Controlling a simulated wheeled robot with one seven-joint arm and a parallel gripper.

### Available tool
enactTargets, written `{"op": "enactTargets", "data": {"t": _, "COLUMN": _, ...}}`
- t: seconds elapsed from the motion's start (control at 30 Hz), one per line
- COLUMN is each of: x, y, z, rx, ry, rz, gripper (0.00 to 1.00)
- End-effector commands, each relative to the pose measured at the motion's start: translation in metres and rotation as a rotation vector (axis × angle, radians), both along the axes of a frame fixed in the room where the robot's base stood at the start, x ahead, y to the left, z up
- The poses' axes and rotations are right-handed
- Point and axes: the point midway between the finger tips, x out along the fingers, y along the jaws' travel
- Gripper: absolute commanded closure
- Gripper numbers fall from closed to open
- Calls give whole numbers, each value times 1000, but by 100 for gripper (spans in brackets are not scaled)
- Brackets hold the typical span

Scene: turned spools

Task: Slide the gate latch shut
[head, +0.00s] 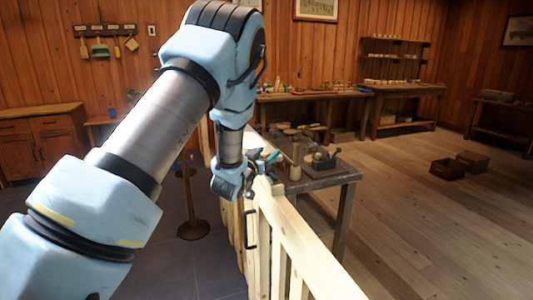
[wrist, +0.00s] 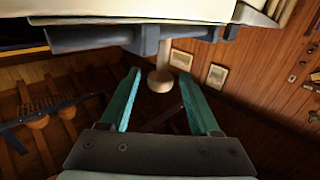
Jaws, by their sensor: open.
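In the wrist view, a dark grey latch bar (wrist: 90,38) runs along the pale gate top (wrist: 190,9) through blue-grey brackets. A pale round knob (wrist: 160,80) on a short stem sticks out from the bar. My gripper (wrist: 158,76) has its two teal fingers apart, one on each side of the knob; I see gaps on both sides and cannot tell its depth between them. In the head view, my gripper (head: 266,158) is at the top of the pale wooden gate (head: 278,235), which has a black pull handle (head: 250,230). My arm hides part of the latch area there.
A workbench (head: 335,178) with tools stands just right of the gate. A post with a round base (head: 194,230) stands left of it. Benches line the back wall.

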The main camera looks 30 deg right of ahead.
Motion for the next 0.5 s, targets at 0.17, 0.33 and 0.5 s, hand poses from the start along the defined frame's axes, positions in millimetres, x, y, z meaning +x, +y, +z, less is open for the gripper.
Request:
{"op": "enactTargets", "data": {"t": 0.17, "x": 0, "y": 0, "z": 0, "rx": 0, "ry": 0, "rz": 0, "gripper": 46}}
{"op": "enactTargets", "data": {"t": 0.33, "x": 0, "y": 0, "z": 0, "rx": 0, "ry": 0, "rz": 0, "gripper": 65}}
{"op": "enactTargets", "data": {"t": 0.5, "x": 0, "y": 0, "z": 0, "rx": 0, "ry": 0, "rz": 0, "gripper": 84}}
